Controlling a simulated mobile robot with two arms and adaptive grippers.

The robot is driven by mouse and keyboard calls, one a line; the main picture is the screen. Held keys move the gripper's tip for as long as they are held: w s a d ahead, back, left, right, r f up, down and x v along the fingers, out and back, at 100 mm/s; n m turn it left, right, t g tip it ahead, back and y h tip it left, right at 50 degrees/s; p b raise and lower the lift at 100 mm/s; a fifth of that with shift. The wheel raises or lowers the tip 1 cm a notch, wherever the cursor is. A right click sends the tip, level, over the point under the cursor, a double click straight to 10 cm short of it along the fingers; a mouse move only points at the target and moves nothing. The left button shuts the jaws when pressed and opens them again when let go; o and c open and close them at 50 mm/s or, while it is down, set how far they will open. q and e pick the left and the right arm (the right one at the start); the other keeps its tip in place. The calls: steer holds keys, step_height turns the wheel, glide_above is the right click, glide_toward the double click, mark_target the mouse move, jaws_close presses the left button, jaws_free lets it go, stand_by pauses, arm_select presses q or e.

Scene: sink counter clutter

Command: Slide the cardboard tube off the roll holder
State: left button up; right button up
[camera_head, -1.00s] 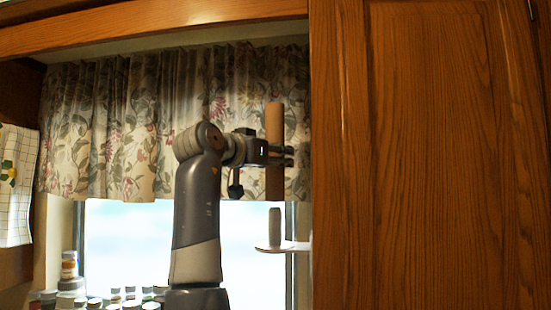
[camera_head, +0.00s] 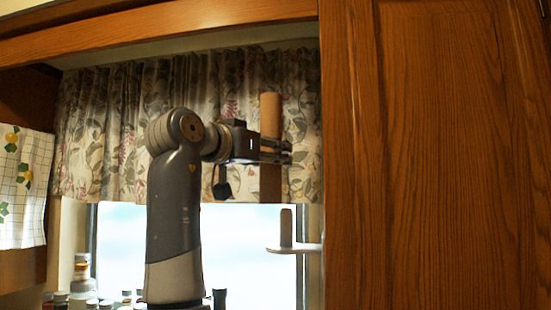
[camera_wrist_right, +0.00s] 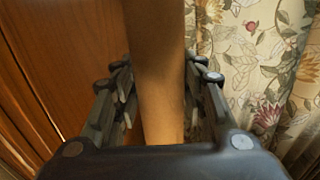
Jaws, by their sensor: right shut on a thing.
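The brown cardboard tube (camera_head: 270,113) stands upright in front of the curtain. My right gripper (camera_head: 276,150) is shut around its middle; the right wrist view shows the tube (camera_wrist_right: 158,70) between the two fingers. The roll holder (camera_head: 295,248) is a white bracket fixed at the cabinet's side, with a short upright grey peg (camera_head: 286,227). The tube's lower end is above the peg's top and a little to its left, with a small gap, so the tube is clear of the holder. My left gripper is not in view.
A wooden cabinet (camera_head: 440,150) fills the right side. A floral curtain (camera_head: 110,130) hangs over the bright window behind the arm. Several small bottles and jars (camera_head: 82,285) stand at the lower left. A checked cloth (camera_head: 22,190) hangs at the far left.

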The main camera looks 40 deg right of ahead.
steer(key=s+v, duration=0.1)
steer(key=v, duration=0.7)
steer(key=shift+b, duration=0.3)
steer(key=shift+s+d, duration=0.1)
steer(key=shift+d, duration=0.05)
